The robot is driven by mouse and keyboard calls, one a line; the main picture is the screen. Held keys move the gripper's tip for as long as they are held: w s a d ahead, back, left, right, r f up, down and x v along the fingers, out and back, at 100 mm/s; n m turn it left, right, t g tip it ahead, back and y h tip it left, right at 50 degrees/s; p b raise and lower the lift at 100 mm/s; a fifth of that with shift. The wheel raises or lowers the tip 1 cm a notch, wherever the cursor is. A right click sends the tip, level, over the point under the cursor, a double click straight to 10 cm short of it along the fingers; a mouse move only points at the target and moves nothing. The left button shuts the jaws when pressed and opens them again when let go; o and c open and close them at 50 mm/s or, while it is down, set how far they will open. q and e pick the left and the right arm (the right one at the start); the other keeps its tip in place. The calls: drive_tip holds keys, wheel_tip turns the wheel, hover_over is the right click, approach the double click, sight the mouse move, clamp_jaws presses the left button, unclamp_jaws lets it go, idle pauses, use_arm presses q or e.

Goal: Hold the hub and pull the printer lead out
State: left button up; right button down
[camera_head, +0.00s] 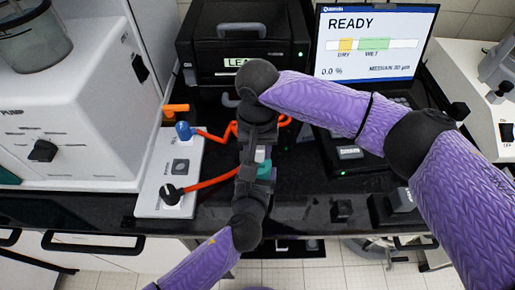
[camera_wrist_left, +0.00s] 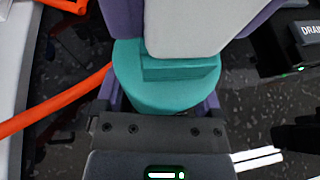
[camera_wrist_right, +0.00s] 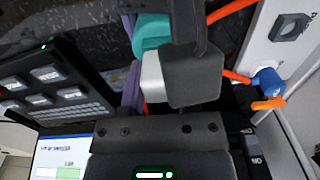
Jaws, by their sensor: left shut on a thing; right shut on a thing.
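A teal piece (camera_wrist_left: 165,95) sits between the jaws of my left gripper (camera_head: 250,185), which is shut on it. It also shows in the head view (camera_head: 265,172) and right wrist view (camera_wrist_right: 152,32). A pale grey block (camera_wrist_left: 195,25) is right beside the teal piece, at my right gripper (camera_head: 258,140), which is shut. In the right wrist view this block (camera_wrist_right: 154,76) is partly behind a dark grey block (camera_wrist_right: 195,75). I cannot tell which piece is the hub and which the printer lead's plug, nor whether they are joined. The grippers face each other closely.
Orange leads (camera_head: 205,183) run beside the grippers from a pale switch panel (camera_head: 150,205) with a blue knob (camera_head: 184,131). A black printer-like box (camera_head: 245,50) and a READY screen (camera_head: 375,45) stand behind. A white pump unit (camera_head: 75,110) stands left.

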wheel_tip(320, 180, up, 10)
drive_tip(key=shift+r, duration=0.1)
use_arm(q)
drive_tip(key=o, duration=1.3)
drive_tip(key=shift+o, duration=0.2)
drive_tip(key=v, duration=0.7)
drive_tip(key=shift+s, duration=0.25)
